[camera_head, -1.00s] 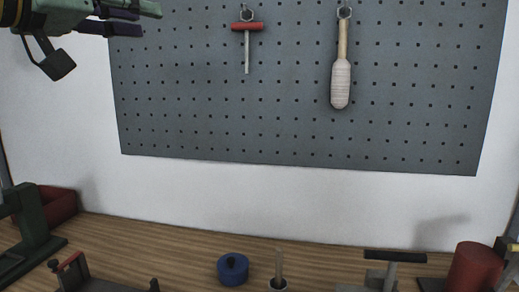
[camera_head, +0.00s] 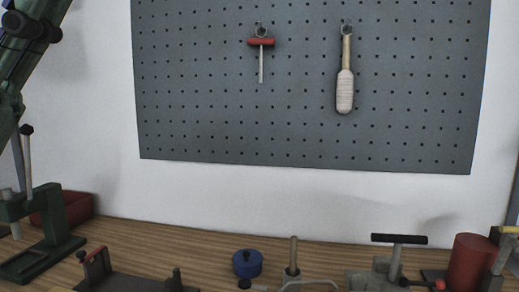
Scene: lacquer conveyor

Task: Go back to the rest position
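A green link of my arm (camera_head: 28,62) crosses the upper left corner of the head view, in front of the white wall. My gripper is not in this view, so its fingers and anything in them are hidden from me.
A grey pegboard (camera_head: 210,130) holds a red-handled T-shaped tool (camera_head: 261,42) and a wooden-handled tool (camera_head: 345,90). Along the wooden bench (camera_head: 190,240) are a green press (camera_head: 55,225), red bin (camera_head: 78,205), blue lidded pot (camera_head: 247,263), black-handled device (camera_head: 399,239) and red cylinder (camera_head: 470,263).

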